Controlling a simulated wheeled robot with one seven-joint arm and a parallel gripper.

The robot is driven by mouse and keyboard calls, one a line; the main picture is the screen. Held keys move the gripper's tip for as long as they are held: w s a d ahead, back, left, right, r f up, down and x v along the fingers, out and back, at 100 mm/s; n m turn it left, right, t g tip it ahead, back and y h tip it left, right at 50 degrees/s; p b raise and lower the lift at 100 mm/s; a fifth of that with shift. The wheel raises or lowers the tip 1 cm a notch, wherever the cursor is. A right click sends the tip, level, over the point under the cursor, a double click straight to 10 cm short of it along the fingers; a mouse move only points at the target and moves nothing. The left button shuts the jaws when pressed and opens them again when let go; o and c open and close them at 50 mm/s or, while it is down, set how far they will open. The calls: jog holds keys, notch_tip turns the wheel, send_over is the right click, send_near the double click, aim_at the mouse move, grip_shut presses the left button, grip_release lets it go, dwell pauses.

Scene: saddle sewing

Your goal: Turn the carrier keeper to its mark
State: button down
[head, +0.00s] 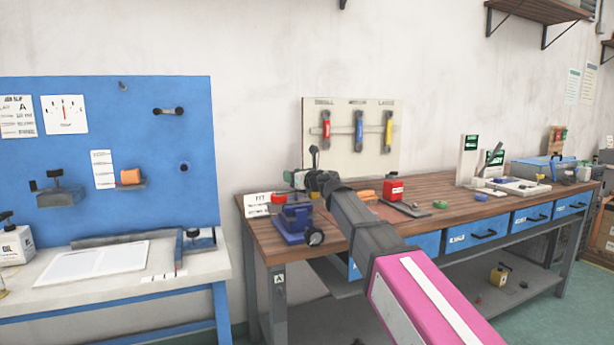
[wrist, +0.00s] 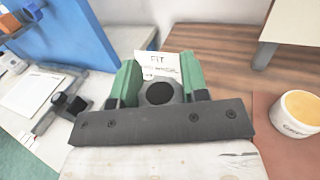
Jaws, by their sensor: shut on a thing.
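I cannot tell for certain whether this knob is the carrier keeper. The keeper's mark is not visible in either view.
A white FIT card (wrist: 160,64) stands behind the fingers. A red container (head: 394,190) and a green piece (head: 440,204) lie to the right on the wooden bench (head: 478,203). A blue pegboard (head: 150,200) stands at left.

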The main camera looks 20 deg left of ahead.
jog(key=shift+m+t+h, duration=0.6)
jog(key=shift+m+t, duration=0.1)
jog(key=shift+t, duration=0.2)
jog(key=shift+d, duration=0.1)
jog(key=c, duration=0.6)
grip_release()
jog(key=v, duration=1)
jog(key=shift+s+d, duration=0.15)
jog(key=shift+d, duration=0.15)
